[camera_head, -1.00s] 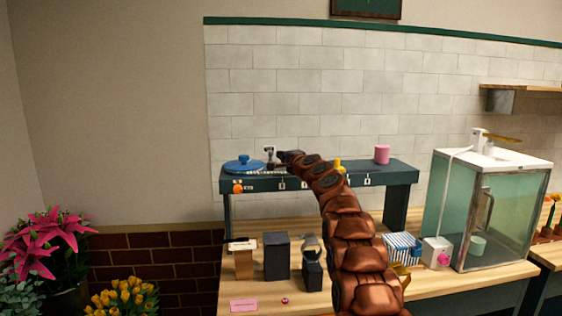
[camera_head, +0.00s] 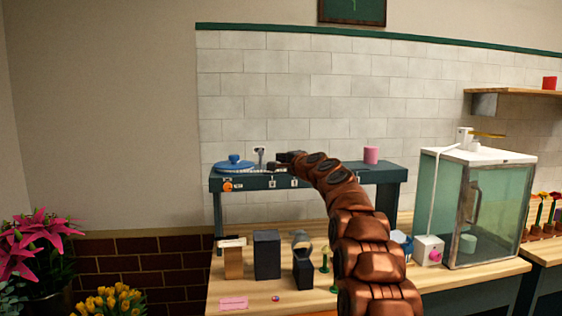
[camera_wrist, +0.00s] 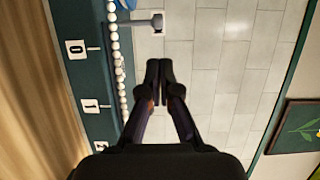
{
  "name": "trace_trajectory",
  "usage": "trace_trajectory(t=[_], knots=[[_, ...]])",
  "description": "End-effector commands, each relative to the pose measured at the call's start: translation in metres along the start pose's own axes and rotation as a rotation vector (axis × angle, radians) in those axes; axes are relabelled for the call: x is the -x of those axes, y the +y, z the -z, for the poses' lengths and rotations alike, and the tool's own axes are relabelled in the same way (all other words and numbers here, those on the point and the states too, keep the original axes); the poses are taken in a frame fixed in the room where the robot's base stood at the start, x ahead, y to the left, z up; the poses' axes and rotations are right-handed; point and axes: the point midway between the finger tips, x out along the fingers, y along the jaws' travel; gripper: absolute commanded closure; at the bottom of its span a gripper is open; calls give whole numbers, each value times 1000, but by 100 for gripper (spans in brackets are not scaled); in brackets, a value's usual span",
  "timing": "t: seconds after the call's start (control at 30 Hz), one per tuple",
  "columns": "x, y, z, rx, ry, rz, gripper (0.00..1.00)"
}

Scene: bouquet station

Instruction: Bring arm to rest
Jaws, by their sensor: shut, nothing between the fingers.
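My gripper (camera_wrist: 160,75) shows in the wrist view with its two dark fingers together and nothing between them. In the head view my gripper (camera_head: 278,159) is at the end of my copper-coloured arm, small and partly dark against the shelf. It is near the raised dark green shelf (camera_head: 390,175), to the right of a small grey tap-like piece (camera_head: 260,153). The arm reaches up from the lower right over the wooden counter.
A blue lidded dish (camera_head: 235,166) and a pink cup (camera_head: 371,155) stand on the raised shelf. Dark blocks (camera_head: 267,255) stand on the counter (camera_head: 250,288). A glass cabinet (camera_head: 490,205) stands at right. Pink flowers (camera_head: 35,240) are at lower left.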

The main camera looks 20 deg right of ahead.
Motion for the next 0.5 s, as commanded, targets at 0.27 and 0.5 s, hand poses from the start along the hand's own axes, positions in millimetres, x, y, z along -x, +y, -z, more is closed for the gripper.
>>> trace_trajectory(t=[0.27,0.5], knots=[[4,1,-11,20,-18,-27,100],[35,22,-66,139,-122,-180,100]])
